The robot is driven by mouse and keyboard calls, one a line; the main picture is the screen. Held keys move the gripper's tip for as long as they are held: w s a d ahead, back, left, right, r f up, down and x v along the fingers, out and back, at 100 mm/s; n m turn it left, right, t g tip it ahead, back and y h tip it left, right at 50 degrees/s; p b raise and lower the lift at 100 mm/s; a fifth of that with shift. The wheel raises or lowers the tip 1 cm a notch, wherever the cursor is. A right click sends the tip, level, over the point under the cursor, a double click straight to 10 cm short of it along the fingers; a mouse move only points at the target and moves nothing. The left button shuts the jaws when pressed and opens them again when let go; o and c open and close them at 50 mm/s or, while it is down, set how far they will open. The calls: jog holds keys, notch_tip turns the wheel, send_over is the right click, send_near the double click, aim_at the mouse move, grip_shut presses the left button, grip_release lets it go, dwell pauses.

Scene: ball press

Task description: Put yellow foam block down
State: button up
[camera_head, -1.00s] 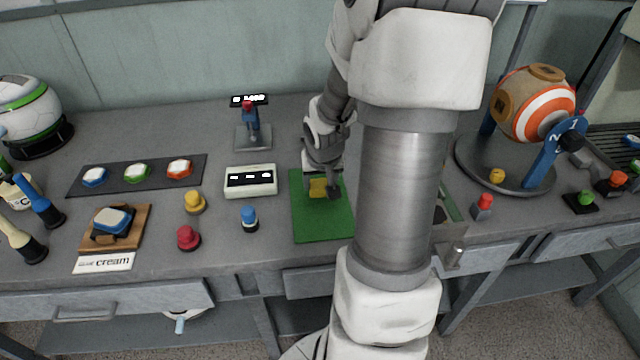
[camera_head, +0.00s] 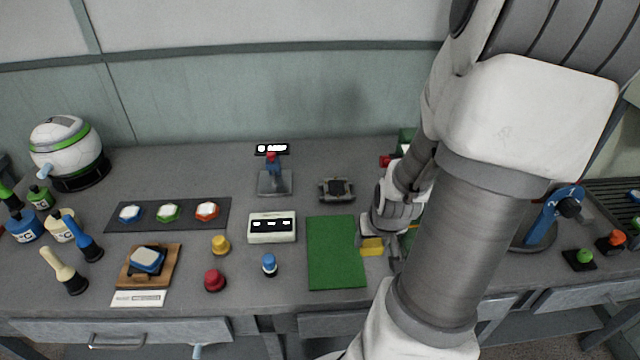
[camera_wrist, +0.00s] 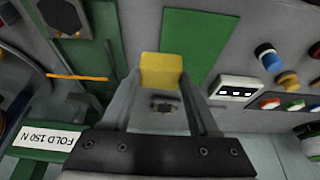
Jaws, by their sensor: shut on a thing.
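The yellow foam block (camera_head: 372,246) is between the fingers of my gripper (camera_head: 376,240), just right of the green mat (camera_head: 336,252) in the head view. In the wrist view the yellow foam block (camera_wrist: 162,70) sits between the two fingertips of my gripper (camera_wrist: 163,80), which is shut on it. The green mat (camera_wrist: 198,40) lies beyond the block there and looks bare. I cannot tell how high the block is above the table. My arm hides part of the bench to the right.
A white box with dark displays (camera_head: 272,228) stands left of the mat. A small dark device (camera_head: 336,189) lies behind it. A blue button (camera_head: 269,264) stands front left of the mat.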

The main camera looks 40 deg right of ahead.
jog(key=w+a+r+n+y, duration=0.2)
jog(key=w+a+n, duration=0.4)
jog(key=w+a, duration=1.4)
jog(key=a+r, duration=0.1)
jog(key=a, duration=0.3)
jog(key=shift+w+a, duration=0.35)
jog(key=shift+w, duration=0.05)
